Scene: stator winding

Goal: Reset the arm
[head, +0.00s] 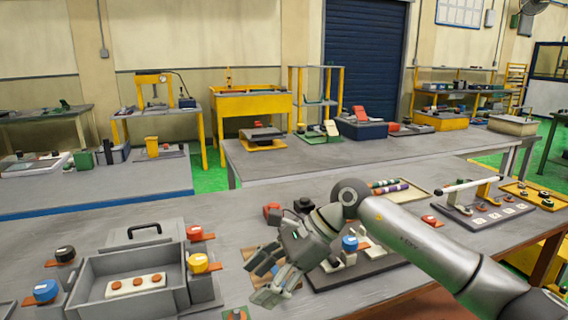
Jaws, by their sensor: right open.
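My right arm comes in from the lower right, and its gripper (275,285) is over the middle of the near workbench (225,215). The fingers point down and to the left, spread apart, with nothing seen between them. The gripper is to the right of a grey open box (130,270) and partly covers a wooden piece and a dark fixture plate behind it. My left gripper does not show.
The grey box holds a white strip with orange discs (136,285). Blue (45,290), black, red and yellow (198,263) knobs flank it. A fixture with a blue cap (350,243) stands by the wrist. A tray of coloured rolls (390,187) lies behind the arm.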

